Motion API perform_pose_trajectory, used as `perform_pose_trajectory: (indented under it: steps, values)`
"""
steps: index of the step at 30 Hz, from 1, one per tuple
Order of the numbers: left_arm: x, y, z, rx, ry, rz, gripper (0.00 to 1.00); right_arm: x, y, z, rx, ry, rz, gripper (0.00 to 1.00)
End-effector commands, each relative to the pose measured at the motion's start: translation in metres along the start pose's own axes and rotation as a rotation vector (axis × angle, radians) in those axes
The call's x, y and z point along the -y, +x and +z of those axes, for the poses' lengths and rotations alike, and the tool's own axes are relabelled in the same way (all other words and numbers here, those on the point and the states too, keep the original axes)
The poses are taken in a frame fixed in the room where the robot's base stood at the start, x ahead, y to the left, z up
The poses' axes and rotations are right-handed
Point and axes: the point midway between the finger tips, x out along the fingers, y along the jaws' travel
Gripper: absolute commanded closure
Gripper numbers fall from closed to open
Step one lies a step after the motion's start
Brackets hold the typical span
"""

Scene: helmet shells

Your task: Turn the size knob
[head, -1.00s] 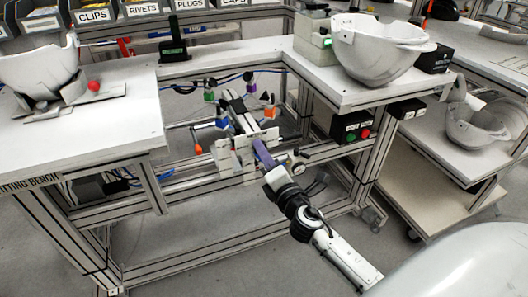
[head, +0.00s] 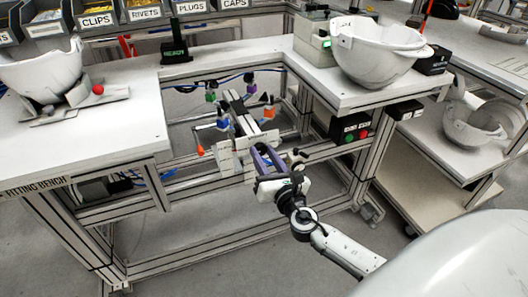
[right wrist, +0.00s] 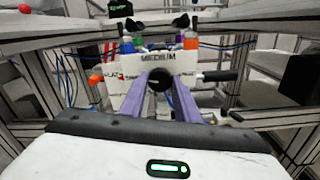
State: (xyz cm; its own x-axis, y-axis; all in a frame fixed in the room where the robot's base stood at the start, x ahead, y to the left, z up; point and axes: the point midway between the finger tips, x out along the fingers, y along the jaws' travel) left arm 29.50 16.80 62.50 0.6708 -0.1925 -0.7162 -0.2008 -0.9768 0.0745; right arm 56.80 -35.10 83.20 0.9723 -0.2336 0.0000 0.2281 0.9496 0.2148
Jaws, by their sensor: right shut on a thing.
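My right gripper (head: 264,152) reaches up to the front of the white fixture (head: 226,157) in the opening of the bench. Its two purple fingers are shut on the black round size knob (right wrist: 160,78), which shows end-on between them in the right wrist view. The white plate (right wrist: 125,70) behind it carries the word MEDIUM above the knob. In the head view the knob is hidden by the fingers. My left gripper is not in view.
A black handle (right wrist: 220,76) sticks out right of the knob. Orange, green, blue and purple parts stand on the fixture. A white helmet shell (head: 372,52) stands on the bench at right, another (head: 42,70) at left. A control box (head: 352,128) hangs under the right top.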

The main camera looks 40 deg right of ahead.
Motion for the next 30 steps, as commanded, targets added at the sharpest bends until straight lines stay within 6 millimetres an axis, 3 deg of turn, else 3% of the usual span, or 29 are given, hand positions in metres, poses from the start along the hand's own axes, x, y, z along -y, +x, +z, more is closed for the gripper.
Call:
perform_pose_trajectory:
  steps: [12, 28, 29, 30]
  values:
    - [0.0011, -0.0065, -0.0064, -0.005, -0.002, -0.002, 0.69, -0.0002, -0.0006, -0.001, -0.003, -0.179, 0.001, 0.94]
    - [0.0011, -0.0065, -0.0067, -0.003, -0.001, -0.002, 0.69, -0.0001, -0.0006, -0.0014, -0.002, -0.2, 0.0, 0.94]
    - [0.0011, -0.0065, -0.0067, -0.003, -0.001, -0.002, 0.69, -0.0001, -0.0006, -0.0014, -0.002, -0.2, 0.0, 0.68]
    - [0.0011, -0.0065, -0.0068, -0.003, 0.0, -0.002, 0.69, -0.0001, -0.0006, -0.0013, -0.002, -0.2, 0.0, 0.61]
